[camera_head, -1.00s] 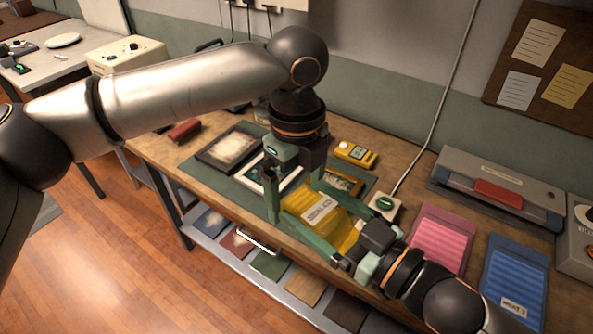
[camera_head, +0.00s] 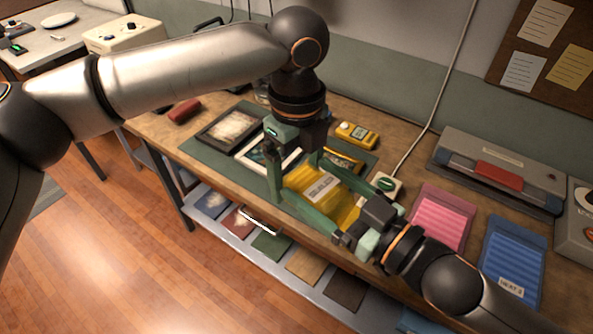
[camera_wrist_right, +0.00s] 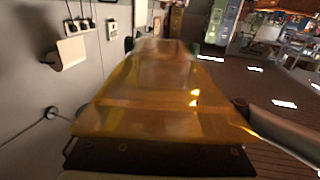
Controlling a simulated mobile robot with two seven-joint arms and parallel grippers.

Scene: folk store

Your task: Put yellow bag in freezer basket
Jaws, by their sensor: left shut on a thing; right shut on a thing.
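The yellow bag (camera_head: 320,192), with a white label, is held above the near part of the workbench between my two grippers. My left gripper (camera_head: 298,182) comes down from above and is shut on the bag's left end. My right gripper (camera_head: 352,218) reaches in from the lower right and is shut on the bag's right end. In the right wrist view the bag (camera_wrist_right: 165,95) is a large, translucent amber sheet filling the middle. The fingertips are partly hidden by the bag and the gripper bodies. No freezer basket can be made out in these views.
A pink bag (camera_head: 441,218) and a blue bag (camera_head: 512,268) lie on the bench at right, before a grey sealer-like machine (camera_head: 500,170). A yellow meter (camera_head: 357,135) and picture frames (camera_head: 228,128) lie behind. A lower shelf (camera_head: 225,232) holds several coloured panels.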

